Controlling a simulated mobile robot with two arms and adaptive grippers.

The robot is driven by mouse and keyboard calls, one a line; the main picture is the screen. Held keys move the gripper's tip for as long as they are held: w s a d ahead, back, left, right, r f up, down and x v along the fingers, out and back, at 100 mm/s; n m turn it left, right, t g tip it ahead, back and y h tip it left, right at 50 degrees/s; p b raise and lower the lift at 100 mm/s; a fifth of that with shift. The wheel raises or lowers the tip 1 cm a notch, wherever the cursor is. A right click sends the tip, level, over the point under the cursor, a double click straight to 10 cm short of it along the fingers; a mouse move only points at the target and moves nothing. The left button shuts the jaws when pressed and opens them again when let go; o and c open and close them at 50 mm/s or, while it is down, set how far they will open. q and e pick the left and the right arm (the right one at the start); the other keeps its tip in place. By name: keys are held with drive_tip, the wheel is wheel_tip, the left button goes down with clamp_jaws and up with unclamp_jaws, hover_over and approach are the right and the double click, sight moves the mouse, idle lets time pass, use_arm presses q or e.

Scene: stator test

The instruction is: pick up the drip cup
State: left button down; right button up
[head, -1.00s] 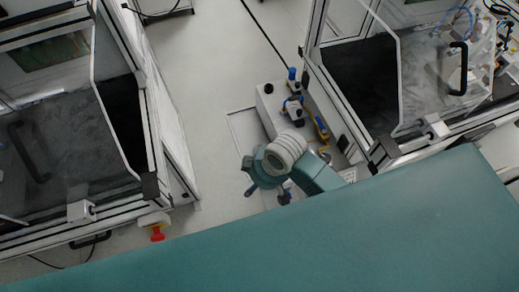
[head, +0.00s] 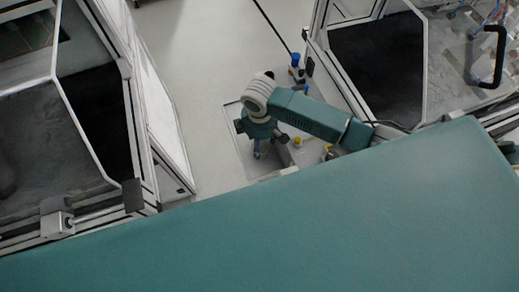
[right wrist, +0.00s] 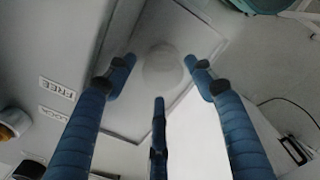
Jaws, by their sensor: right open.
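My right gripper (head: 259,152) hangs over a pale rectangular tray-like surface (head: 240,164) between the two enclosures. In the right wrist view its blue fingers (right wrist: 161,78) are spread open and empty. A pale round thing, apparently the drip cup (right wrist: 161,66), lies between and beyond the fingertips, on the framed light surface. Its outline is faint, and I cannot tell how far it is from the tips or whether they touch it. In the head view I cannot make out the cup; my right wrist and gripper cover that spot. My left gripper is not in view.
A blue-topped item (head: 296,66) stands beyond my right arm, and yellow-topped items (head: 297,142) are beside the gripper. Framed enclosures stand left (head: 160,110) and right (head: 420,60). In the right wrist view, a FREE label (right wrist: 57,89) is at left. Open floor (head: 210,50) lies between the enclosures.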

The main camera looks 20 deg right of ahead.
wheel_tip(320, 180, down, 5)
drive_tip(key=shift+s+f, duration=0.1)
drive_tip(key=shift+f, duration=0.05)
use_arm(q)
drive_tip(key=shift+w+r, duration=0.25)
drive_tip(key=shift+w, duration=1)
use_arm(e)
drive_tip(key=shift+c, duration=0.2)
drive_tip(key=c, duration=0.8)
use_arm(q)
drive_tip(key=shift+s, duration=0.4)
use_arm(e)
drive_tip(key=shift+o, duration=0.2)
use_arm(q)
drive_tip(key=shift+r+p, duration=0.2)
drive_tip(key=shift+p, duration=0.15)
use_arm(e)
wheel_tip(320, 180, up, 20)
